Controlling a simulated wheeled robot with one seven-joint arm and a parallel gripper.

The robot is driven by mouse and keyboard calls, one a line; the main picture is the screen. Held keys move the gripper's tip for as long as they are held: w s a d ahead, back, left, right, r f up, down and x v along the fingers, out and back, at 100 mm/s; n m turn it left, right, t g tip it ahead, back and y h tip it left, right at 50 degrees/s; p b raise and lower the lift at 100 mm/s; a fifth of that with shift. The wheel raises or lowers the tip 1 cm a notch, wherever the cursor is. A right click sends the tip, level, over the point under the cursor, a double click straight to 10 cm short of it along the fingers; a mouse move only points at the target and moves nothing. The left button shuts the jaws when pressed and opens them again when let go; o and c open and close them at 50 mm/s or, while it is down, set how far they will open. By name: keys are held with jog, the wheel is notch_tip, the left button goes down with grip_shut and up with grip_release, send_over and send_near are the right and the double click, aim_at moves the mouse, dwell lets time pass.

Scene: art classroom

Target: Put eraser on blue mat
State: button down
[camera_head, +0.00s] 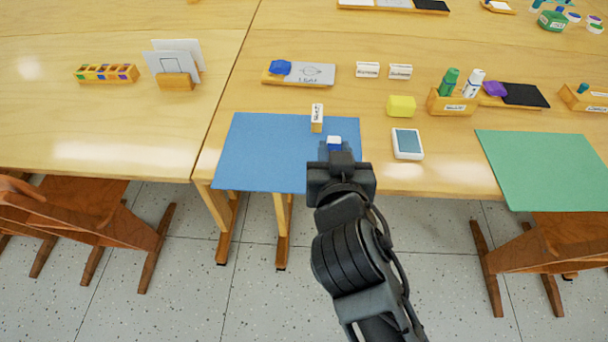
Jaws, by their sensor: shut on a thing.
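The blue mat (265,155) lies at the front edge of the table. My gripper (335,150) is over the right part of the mat and is shut on a small white and blue block, the eraser (334,141). Only the eraser's far end shows; the rest is hidden by my gripper. I cannot tell whether the eraser touches the mat or is held above it.
A small upright block with a label (317,112) stands at the mat's far edge, close beyond my gripper. A white-framed blue pad (407,144) and a yellow block (401,106) are to the right. A green mat (550,165) lies farther right. The mat's left part is clear.

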jog(key=a+f, duration=0.1)
jog(key=a, duration=0.2)
jog(key=a+f, duration=0.1)
jog(key=shift+s+a+f, duration=0.15)
jog(key=shift+s+f, duration=0.05)
jog(key=shift+f, duration=0.15)
jog(key=shift+f+b, duration=0.35)
jog(key=shift+f, duration=1.65)
jog(key=shift+f, duration=0.2)
jog(key=c, duration=0.9)
grip_release()
jog(key=shift+r, duration=0.1)
jog(key=shift+o, duration=0.2)
jog(key=shift+r, duration=0.1)
jog(key=shift+s, duration=0.15)
jog(key=v, duration=1.1)
jog(key=shift+s+r, duration=0.2)
jog(key=shift+s, duration=0.15)
